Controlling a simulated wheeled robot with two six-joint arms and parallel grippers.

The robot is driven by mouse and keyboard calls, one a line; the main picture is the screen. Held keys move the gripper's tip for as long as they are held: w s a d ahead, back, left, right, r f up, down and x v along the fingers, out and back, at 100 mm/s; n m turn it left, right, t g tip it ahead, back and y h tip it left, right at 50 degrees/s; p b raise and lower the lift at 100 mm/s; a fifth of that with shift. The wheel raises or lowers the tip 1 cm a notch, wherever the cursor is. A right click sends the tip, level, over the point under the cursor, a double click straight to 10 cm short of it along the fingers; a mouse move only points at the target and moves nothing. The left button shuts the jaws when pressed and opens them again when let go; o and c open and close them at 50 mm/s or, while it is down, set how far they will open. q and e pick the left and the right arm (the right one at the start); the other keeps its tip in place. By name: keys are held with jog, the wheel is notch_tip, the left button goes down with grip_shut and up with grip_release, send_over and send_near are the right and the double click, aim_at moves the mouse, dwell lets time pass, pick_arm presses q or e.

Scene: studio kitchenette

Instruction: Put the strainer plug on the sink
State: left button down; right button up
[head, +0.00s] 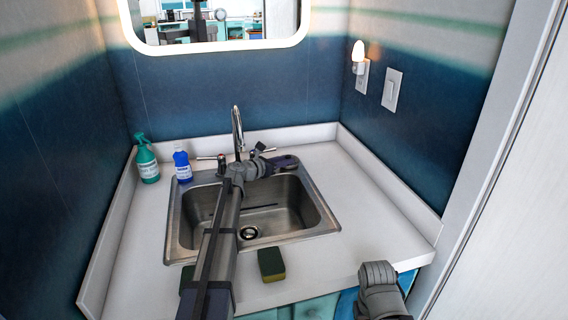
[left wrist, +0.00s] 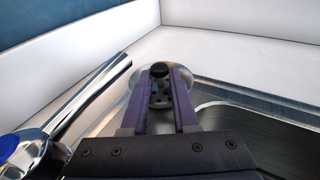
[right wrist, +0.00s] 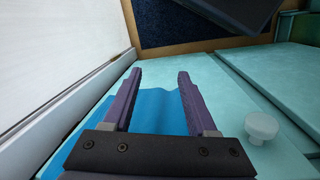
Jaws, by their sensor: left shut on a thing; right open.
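The strainer plug (left wrist: 160,101) is a silver perforated disc with a black knob. In the left wrist view it sits between the fingertips of my left gripper (left wrist: 160,72), which is shut on it. In the head view my left gripper (head: 287,162) is over the back right part of the sink, and I cannot make out the plug there. The steel sink (head: 175,232) is set in the white counter, with a dark round drain (head: 249,232) in its basin. My right gripper (right wrist: 161,75) is open and empty in front of the teal cabinets, low beside the counter.
A faucet (head: 238,130) stands behind the sink. A green spray bottle (head: 148,165) and a blue bottle (head: 182,165) stand at the back left. A sponge (head: 271,264) lies at the front edge. A blue cloth (right wrist: 158,115) hangs near my right gripper. The right counter is clear.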

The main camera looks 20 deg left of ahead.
pick_arm(q)
jog(key=shift+f, duration=0.15)
jog(key=c, duration=1.1)
grip_release()
jog(key=shift+f, duration=0.1)
jog(key=shift+c, duration=0.2)
jog(key=o, duration=0.5)
jog(key=shift+c, duration=0.2)
jog(key=shift+r, duration=0.35)
jog(key=p+v, duration=0.2)
jog(key=v, duration=1)
jog(key=shift+f, duration=0.1)
